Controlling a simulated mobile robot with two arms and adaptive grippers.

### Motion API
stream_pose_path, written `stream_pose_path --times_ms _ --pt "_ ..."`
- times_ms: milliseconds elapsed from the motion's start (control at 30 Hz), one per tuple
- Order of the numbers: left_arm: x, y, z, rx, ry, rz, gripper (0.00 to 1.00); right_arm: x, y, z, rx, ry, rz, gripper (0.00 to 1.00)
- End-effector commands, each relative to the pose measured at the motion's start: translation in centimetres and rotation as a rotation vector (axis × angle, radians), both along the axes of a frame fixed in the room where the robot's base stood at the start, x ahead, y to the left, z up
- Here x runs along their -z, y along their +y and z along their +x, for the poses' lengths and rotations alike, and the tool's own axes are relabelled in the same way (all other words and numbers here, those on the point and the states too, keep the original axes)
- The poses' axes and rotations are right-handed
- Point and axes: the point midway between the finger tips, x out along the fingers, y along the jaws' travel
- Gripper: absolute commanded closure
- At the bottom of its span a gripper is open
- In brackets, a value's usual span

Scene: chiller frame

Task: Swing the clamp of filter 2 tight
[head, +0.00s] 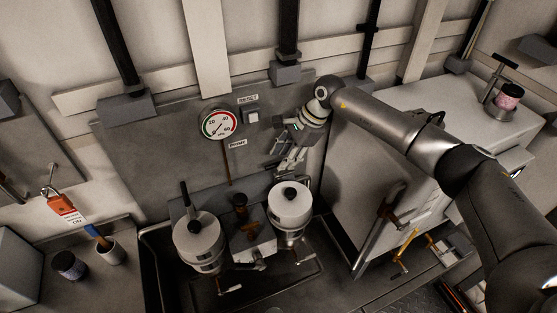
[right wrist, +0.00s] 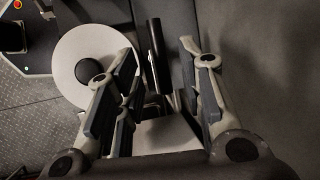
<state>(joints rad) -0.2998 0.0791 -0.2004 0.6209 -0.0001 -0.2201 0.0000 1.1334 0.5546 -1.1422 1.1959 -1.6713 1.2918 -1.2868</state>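Two pale canister filters stand in the dark sink, a left one (head: 198,242) and a right one (head: 289,208). I cannot read which is filter 2. The left one has a dark clamp lever (head: 186,195) pointing up at its back. My right gripper (head: 290,160) is just behind and above the right canister. In the right wrist view that canister's round lid (right wrist: 70,68) with a black knob lies left of the fingers. A black clamp handle (right wrist: 155,50) shows in the gap between the open fingers (right wrist: 155,80); contact is not visible. My left gripper is out of view.
A brown-topped fitting (head: 240,205) stands between the canisters. A pressure gauge (head: 220,123) and a reset button (head: 252,115) are on the panel behind. A white cabinet (head: 385,150) is close on the right. A red lock tag (head: 64,206) and cup (head: 110,252) are left.

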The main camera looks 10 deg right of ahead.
Motion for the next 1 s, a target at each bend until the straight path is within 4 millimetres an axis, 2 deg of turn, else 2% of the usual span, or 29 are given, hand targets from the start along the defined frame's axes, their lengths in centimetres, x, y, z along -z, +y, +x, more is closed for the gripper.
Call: stream_pose_path --times_ms 100,300,633,900,1000 --pt "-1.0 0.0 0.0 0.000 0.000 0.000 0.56 1.6 1.0 0.1 0.000 0.003 0.002 0.65" --pt "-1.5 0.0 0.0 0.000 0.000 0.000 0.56 3.5 1.7 0.4 0.000 0.000 0.002 0.65" --pt "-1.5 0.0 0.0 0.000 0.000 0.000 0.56 3.9 1.8 0.4 0.000 -0.001 0.001 0.65" --pt "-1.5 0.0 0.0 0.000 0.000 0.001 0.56 3.8 1.8 0.5 0.000 -0.001 0.002 0.99" --pt "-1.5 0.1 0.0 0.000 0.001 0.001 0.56 3.8 1.8 0.5 0.000 -0.003 0.003 1.00"
